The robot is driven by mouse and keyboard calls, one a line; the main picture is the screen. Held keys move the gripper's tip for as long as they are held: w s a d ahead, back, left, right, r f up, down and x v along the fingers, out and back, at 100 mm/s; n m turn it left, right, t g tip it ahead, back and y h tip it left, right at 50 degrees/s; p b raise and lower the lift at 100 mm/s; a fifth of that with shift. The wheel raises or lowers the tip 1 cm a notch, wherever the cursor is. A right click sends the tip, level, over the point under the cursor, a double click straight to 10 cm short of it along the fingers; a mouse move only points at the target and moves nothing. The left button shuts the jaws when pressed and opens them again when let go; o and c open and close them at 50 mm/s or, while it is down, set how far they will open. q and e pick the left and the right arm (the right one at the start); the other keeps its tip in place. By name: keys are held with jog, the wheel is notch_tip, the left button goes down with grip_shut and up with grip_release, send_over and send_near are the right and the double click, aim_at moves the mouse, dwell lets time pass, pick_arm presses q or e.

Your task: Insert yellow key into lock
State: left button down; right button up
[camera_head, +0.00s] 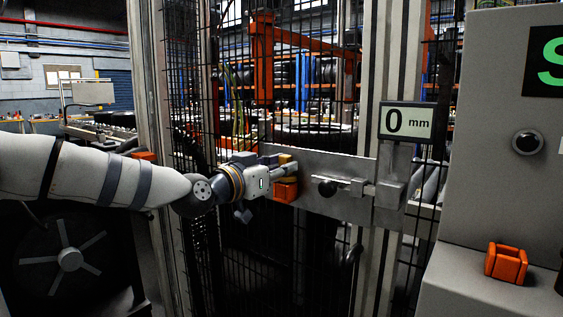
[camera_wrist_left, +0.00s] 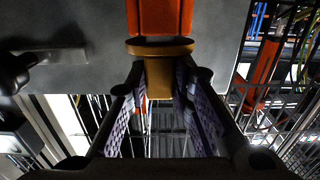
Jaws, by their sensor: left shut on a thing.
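The yellow key (camera_wrist_left: 160,72) is between the two fingers of my left gripper (camera_wrist_left: 163,95) in the left wrist view, its wide flange facing the orange lock (camera_wrist_left: 160,17). The flange appears right against the lock's end; I cannot tell how deep the key sits. In the head view my left gripper (camera_head: 277,175) is shut on the key beside the left part of the grey metal plate (camera_head: 325,205). The orange lock also shows there (camera_head: 285,191), just below a yellow part. Fingers hide part of the key. My right gripper is out of view.
A sliding bolt with a black knob (camera_head: 326,187) is on the plate. A display (camera_head: 407,122) above it reads 0 mm. Black mesh fencing (camera_head: 262,250) and posts stand around it. A grey cabinet (camera_head: 490,130) at right has an orange bracket-like piece (camera_head: 507,263) on its ledge.

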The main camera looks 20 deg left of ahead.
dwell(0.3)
pick_arm(q)
jog(key=c, duration=1.3)
grip_release()
jog(key=shift+c, duration=0.2)
